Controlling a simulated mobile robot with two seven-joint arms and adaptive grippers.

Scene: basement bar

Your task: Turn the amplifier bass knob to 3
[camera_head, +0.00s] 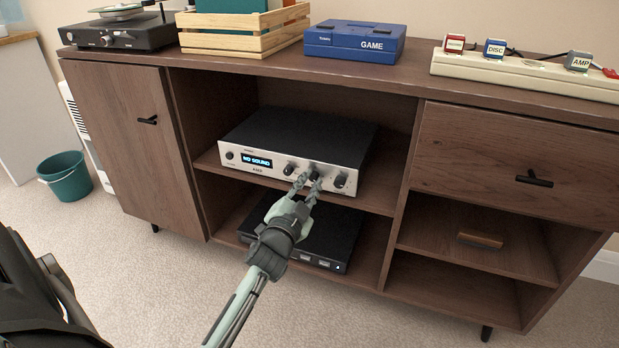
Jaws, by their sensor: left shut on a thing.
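The amplifier (245,170) is a black box with a silver front, on the upper middle shelf of the cabinet. Its display (257,161) reads "NO SOUND". Several dark knobs sit on its front; the labels are too small to read, so I cannot tell which is bass. My left gripper (311,179) reaches up to the front, with its fingers shut around the middle knob (315,175) of the three on the right. The left knob (289,168) and the right knob (340,181) stand free beside the fingers. My right gripper is not in view.
The wooden cabinet (450,195) surrounds the amplifier with shelf walls. A black box (335,240) sits on the shelf below, partly hidden by my gripper. On top are a turntable (118,33), a wooden crate (245,42), a blue game box (355,42) and a power strip (520,74).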

